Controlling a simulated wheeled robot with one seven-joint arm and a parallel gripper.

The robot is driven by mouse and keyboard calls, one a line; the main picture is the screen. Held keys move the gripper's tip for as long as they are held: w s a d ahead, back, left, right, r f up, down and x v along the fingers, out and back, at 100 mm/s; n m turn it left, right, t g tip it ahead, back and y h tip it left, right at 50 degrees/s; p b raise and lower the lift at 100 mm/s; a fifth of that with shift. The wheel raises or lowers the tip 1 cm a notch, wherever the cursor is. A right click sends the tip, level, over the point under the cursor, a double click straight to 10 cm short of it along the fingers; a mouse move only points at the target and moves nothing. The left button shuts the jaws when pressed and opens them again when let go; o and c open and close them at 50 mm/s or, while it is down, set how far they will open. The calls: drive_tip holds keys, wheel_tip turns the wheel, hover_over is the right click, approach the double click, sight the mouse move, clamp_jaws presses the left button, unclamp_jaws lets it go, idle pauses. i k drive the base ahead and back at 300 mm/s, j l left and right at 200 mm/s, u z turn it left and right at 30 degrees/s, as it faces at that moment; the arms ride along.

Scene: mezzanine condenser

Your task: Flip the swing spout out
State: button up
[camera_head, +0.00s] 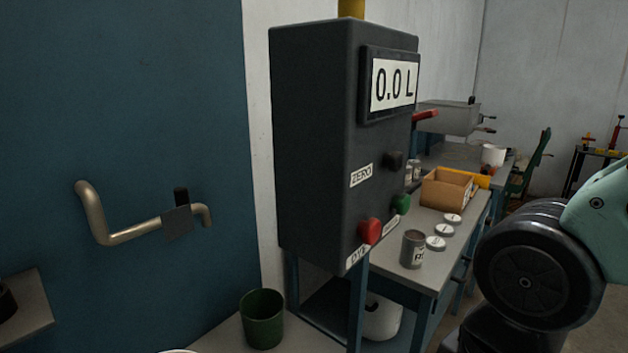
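A bent, dull-metal pipe (130,235) shows at the left against the blue wall; it looks like the swing spout. Its left end rises and turns toward the wall, and its long run goes right to a short downturned end. A grey plate (177,222) with a black upright knob (181,196) sits on it near the right end. The pipe seems to lie roughly along the wall; its exact angle is hard to tell. My gripper is out of the picture; only part of my arm shows at the right edge, well apart from the pipe.
A dark box (320,130) reading "0.0 L" has a red button (369,231) and a green one (401,204). Below stands a green cup (262,319). A workbench (425,272) behind holds a can (412,249), lids and a cardboard box (447,190). A ledge (28,309) juts in at lower left.

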sight(178, 222)
drive_tip(key=i+j+u, duration=0.25)
drive_tip(key=u, duration=0.25)
drive_tip(key=i+u, duration=0.5)
